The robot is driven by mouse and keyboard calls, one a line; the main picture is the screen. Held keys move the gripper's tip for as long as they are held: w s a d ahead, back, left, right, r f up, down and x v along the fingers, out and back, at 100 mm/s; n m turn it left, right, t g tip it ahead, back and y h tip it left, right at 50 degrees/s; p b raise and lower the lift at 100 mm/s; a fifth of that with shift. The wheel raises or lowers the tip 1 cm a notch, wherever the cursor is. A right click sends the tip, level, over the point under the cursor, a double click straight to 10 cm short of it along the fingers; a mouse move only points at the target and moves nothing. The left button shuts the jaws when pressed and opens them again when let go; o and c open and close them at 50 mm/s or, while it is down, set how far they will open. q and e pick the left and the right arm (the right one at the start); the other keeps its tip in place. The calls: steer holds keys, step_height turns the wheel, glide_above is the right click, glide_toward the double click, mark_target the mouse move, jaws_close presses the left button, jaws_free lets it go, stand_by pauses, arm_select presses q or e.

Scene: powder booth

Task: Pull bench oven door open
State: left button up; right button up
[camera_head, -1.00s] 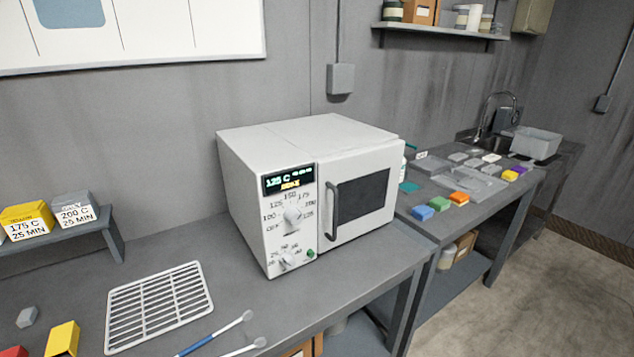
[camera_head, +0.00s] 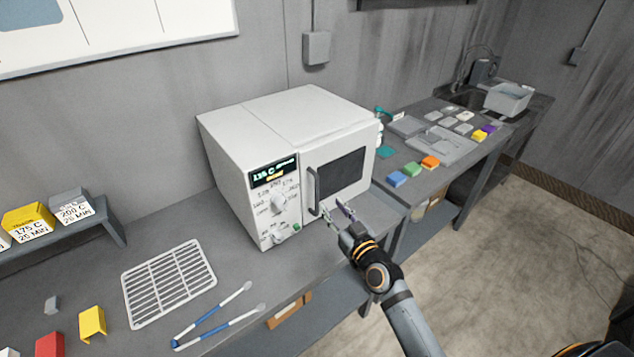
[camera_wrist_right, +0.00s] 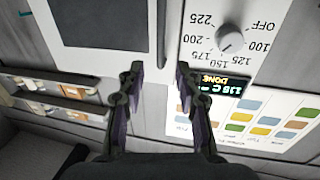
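The white bench oven (camera_head: 222,150) stands on the grey bench, its door (camera_head: 362,150) shut. The door has a dark window and a dark vertical handle (camera_head: 313,190) at its left edge. My right gripper (camera_head: 336,208) is open and empty in front of the door, just right of the handle's lower end in the head view. In the right wrist view, which looks upside down, the handle (camera_wrist_right: 161,28) lies ahead, in line with the gap between the open fingers (camera_wrist_right: 159,68). Contact is not visible. My left gripper is not in view.
A wire rack (camera_head: 170,284) and blue-handled tongs (camera_head: 215,325) lie on the bench left of the oven. Yellow (camera_head: 92,323) and red (camera_head: 49,344) blocks lie at front left. Open floor (camera_head: 500,260) lies in front.

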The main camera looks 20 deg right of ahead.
mark_target(318, 188)
steer(key=w, duration=0.3)
steer(key=w+a, duration=0.1)
steer(key=w, duration=0.6)
steer(key=shift+w+a, duration=0.15)
steer(key=shift+a, duration=0.2)
jaws_close()
steer(key=shift+f, duration=0.1)
